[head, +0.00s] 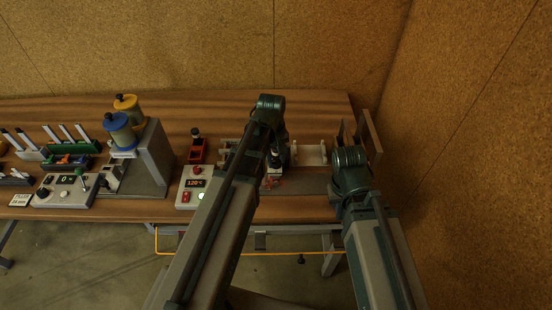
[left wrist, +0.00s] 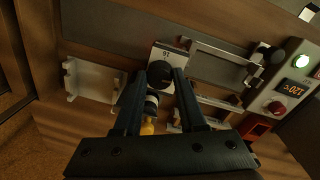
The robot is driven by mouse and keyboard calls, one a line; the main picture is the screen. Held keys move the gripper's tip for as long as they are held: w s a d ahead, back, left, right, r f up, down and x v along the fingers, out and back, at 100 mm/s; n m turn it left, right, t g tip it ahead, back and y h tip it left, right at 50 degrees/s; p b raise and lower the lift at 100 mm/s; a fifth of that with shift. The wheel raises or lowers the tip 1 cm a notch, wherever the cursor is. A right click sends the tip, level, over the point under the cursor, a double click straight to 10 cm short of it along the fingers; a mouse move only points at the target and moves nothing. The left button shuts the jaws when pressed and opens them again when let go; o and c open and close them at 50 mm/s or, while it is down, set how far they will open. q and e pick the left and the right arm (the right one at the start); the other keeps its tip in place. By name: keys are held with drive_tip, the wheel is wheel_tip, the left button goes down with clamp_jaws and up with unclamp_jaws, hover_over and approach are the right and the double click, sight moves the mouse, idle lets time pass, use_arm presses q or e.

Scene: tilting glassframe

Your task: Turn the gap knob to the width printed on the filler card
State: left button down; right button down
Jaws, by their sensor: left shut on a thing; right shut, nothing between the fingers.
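My left gripper (left wrist: 163,88) is shut on a round black knob (left wrist: 158,74) in the left wrist view. The knob sits on a small white plate (left wrist: 170,54) with an upside-down number on its edge that looks like 16. In the head view my left gripper (head: 275,162) reaches down at the fixture, and the arm hides most of the knob. The white filler card (head: 20,200) lies at the table's left front; its mm figure is too small to read surely. My right gripper (head: 350,158) is shut and empty at the right, its fingertips mostly hidden by its wrist.
A control box (head: 195,184) with a 120 °C display stands left of the fixture. A white bracket (head: 310,153) lies between my two grippers. A wooden upright (head: 371,137) marks the table's right end.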

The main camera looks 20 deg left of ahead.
use_arm(q)
drive_tip(key=m, duration=0.5)
drive_tip(key=shift+m, duration=0.3)
drive_tip(key=m, duration=0.4)
drive_tip(key=shift+w+g, duration=0.1)
drive_tip(key=shift+g, duration=0.2)
drive_tip(key=m, duration=0.5)
drive_tip(key=shift+m, duration=2.2)
drive_tip(key=shift+c, duration=2.4)
unclamp_jaws()
drive_tip(key=shift+r, duration=0.1)
